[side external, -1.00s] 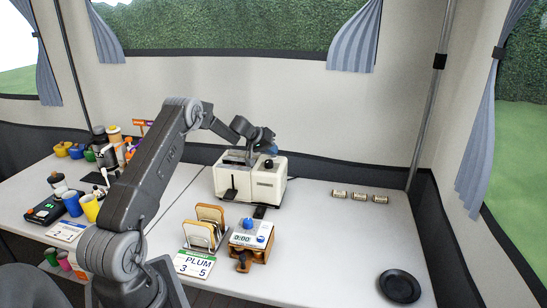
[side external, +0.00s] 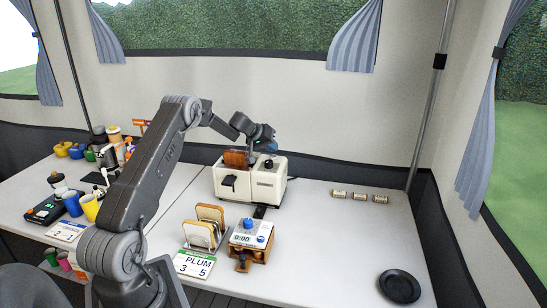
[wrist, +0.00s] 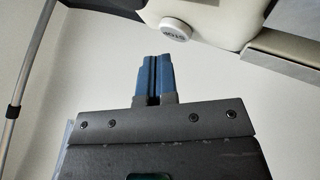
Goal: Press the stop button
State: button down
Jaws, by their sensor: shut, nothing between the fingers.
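The white toaster (side external: 265,187) stands on the counter. A brown slice of toast (side external: 234,158) sticks up from its slot, and its dark lever (side external: 229,181) is raised on the front. The white round stop button (wrist: 176,31), marked STOP, shows on the toaster's side in the wrist view; I cannot pick it out in the side view. My gripper (wrist: 154,60) is shut and empty. Its blue fingertips show just below and left of the button in the wrist view, with a visible gap. In the side view my gripper (side external: 273,146) is over the toaster's far end.
Three small cans (side external: 360,196) lie at the right back. A black plate (side external: 400,286) is at the right front. The right counter between is clear.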

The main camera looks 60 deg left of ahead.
aim_at(272, 155)
jog(key=shift+r, duration=2.55)
jog(key=s+d+r+m+g, duration=0.1)
jog(key=s+d+r+m, duration=0.3)
jog(key=d, duration=0.6)
jog(key=s+d+r+n+g+h, duration=0.1)
jog(key=s+d+r, duration=0.1)
jog(key=d+r, duration=0.55)
jog(key=s+d+r+m+g, duration=0.1)
jog(key=s+d+r+m, duration=0.2)
jog(key=d, duration=0.9)
jog(key=s+d+r, duration=0.2)
jog(key=s+d, duration=0.7)
jog(key=s, duration=0.2)
jog(key=s+d+f+m, duration=0.1)
jog(key=s+d+f, duration=0.1)
jog(key=s, duration=0.5)
jog(key=s+d+f+m+y, duration=0.1)
jog(key=s+d+f, duration=0.1)
jog(key=s, duration=0.6)
jog(key=shift+d+f+g, duration=0.2)
jog(key=shift+g, duration=0.1)
